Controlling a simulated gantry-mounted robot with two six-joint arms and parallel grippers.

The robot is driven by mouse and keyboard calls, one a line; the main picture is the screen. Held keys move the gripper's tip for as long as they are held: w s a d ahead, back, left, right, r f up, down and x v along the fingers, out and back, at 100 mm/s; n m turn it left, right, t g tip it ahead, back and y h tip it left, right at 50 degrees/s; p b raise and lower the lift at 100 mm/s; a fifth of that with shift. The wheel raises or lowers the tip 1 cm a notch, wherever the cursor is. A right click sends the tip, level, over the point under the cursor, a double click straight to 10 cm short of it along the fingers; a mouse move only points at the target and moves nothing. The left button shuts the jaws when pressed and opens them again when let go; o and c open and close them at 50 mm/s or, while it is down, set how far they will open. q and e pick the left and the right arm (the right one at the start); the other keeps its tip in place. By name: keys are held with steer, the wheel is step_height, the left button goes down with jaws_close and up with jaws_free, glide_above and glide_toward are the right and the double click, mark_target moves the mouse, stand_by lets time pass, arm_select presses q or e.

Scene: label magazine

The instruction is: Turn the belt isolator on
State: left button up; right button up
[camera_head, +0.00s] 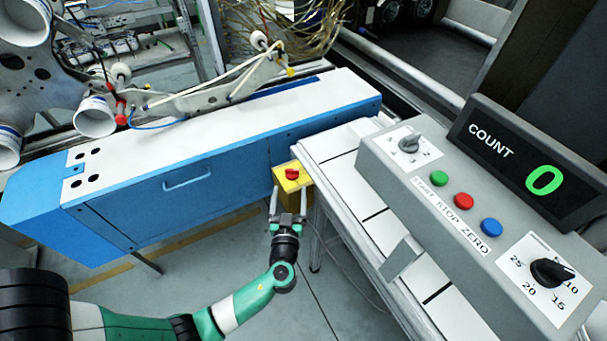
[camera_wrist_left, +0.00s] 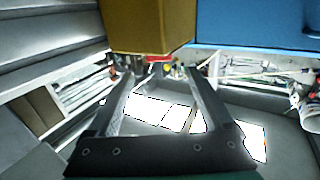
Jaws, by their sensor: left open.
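The belt isolator is a yellow box (camera_head: 284,184) with a red knob (camera_head: 292,174), at the corner of the blue cabinet beside the conveyor. My left gripper (camera_head: 288,191) is open, with its two fingers pointing at the box and apart on either side. In the left wrist view the yellow box (camera_wrist_left: 150,25) fills the top middle. A sliver of the red knob (camera_wrist_left: 158,58) shows beneath it, just beyond the gap between the open fingertips (camera_wrist_left: 160,73). I cannot tell whether the fingers touch the knob, or which way it is turned. My right gripper is not in view.
A blue and white cabinet (camera_head: 180,185) stands behind the isolator. The white-topped conveyor (camera_head: 345,185) runs close along its right. A grey control console (camera_head: 440,190) carries buttons, dials and a display (camera_head: 535,165) reading COUNT 0. Open floor lies below my left arm.

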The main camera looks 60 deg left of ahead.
mark_target(293, 162)
arm_select(q)
steer(key=shift+w+a+r, duration=0.25)
steer(key=shift+w+a, duration=0.05)
steer(key=shift+a, duration=0.3)
steer(key=shift+w+a+f, duration=0.1)
steer(key=b+x, duration=0.1)
steer(key=x, duration=0.9)
steer(key=shift+w+a+b, duration=0.25)
steer(key=shift+a+b, duration=0.05)
steer(key=shift+b, duration=0.05)
jaws_close()
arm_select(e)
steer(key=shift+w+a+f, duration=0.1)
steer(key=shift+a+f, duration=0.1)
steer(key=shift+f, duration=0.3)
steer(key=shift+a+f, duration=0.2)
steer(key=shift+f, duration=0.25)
